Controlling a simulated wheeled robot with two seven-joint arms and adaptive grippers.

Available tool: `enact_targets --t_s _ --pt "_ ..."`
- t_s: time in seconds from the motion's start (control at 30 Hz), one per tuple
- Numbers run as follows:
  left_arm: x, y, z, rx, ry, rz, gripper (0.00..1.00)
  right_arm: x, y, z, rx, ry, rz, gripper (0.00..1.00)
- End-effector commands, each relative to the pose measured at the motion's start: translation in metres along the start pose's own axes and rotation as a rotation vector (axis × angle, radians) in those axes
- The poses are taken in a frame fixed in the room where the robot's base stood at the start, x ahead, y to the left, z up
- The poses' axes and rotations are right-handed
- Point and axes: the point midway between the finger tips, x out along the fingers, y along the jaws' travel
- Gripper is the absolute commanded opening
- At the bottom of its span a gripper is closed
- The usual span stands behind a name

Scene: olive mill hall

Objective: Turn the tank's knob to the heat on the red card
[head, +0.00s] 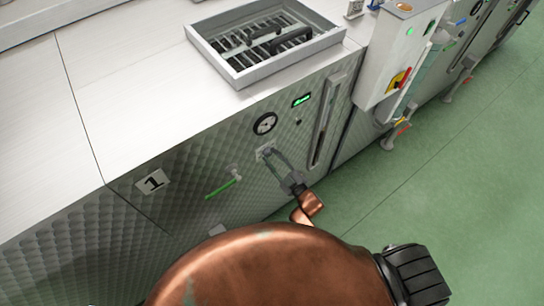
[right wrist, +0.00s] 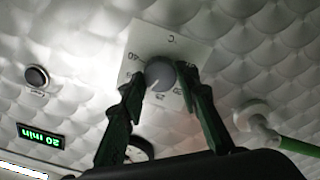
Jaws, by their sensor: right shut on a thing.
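The tank's knob (right wrist: 160,74) is a round grey dial on a white plate (right wrist: 176,46) marked °C with small numbers. In the right wrist view the plate appears turned upside down. A 40 can be read at its left; the pale mark on the knob is too small to read surely. My right gripper (right wrist: 163,82) is shut on the knob, one finger on each side. In the head view the right gripper (head: 269,154) reaches the plate on the tank's quilted steel front (head: 215,165). No red card shows in either view. My left gripper is out of view.
A round gauge (head: 265,123) and a green display (head: 301,100) sit above the knob. A green-handled valve (head: 222,187) juts out to its left, near the number 1 label (head: 153,182). A grey control box (head: 392,60) stands right. Green floor is clear.

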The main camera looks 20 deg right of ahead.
Motion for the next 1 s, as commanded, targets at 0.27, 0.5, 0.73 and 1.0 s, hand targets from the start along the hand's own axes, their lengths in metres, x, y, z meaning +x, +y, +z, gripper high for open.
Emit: enact_targets --t_s 0.27,0.5,0.73,1.0 --pt "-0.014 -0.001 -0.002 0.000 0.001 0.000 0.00 -0.001 0.000 0.000 0.261 -0.003 -0.002 0.05" --pt "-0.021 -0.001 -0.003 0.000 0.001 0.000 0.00 0.000 0.000 0.000 0.458 -0.003 -0.001 0.05" --pt "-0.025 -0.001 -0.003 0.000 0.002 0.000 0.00 -0.001 -0.001 0.001 0.592 -0.003 -0.001 0.05" --pt "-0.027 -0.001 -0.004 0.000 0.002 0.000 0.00 -0.001 -0.001 0.001 0.670 -0.003 -0.001 0.05"
